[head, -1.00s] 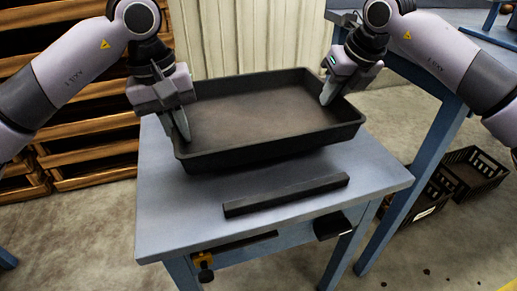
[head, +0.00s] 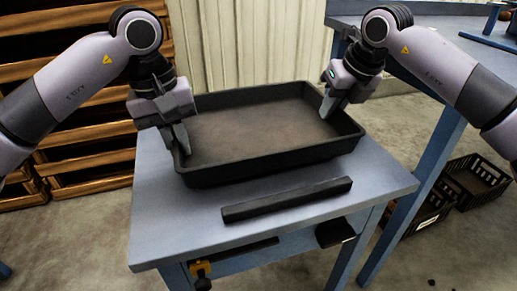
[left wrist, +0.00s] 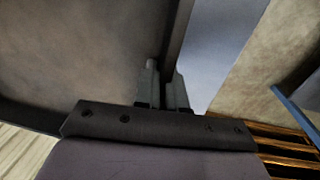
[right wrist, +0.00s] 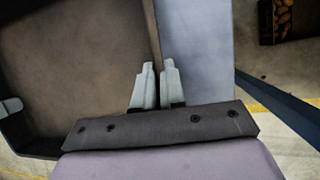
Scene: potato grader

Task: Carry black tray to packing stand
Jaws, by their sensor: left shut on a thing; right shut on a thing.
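The black tray (head: 275,164) is a wide, shallow, empty tray over the small blue-grey stand (head: 160,225), roughly level. Its underside is at or just above the stand top; I cannot tell if it touches. My left gripper (head: 181,145) is shut on the tray's left wall; in the left wrist view its fingers (left wrist: 163,85) straddle the tray wall (left wrist: 178,30). My right gripper (head: 328,105) is shut on the right wall; in the right wrist view its fingers (right wrist: 157,85) straddle that wall (right wrist: 151,35).
A dark bar (head: 287,200) lies along the stand top in front of the tray. A taller blue table (head: 425,165) stands close on the right, with black crates (head: 478,180) on the floor beside it. Wooden slatted crates (head: 85,120) stand behind on the left.

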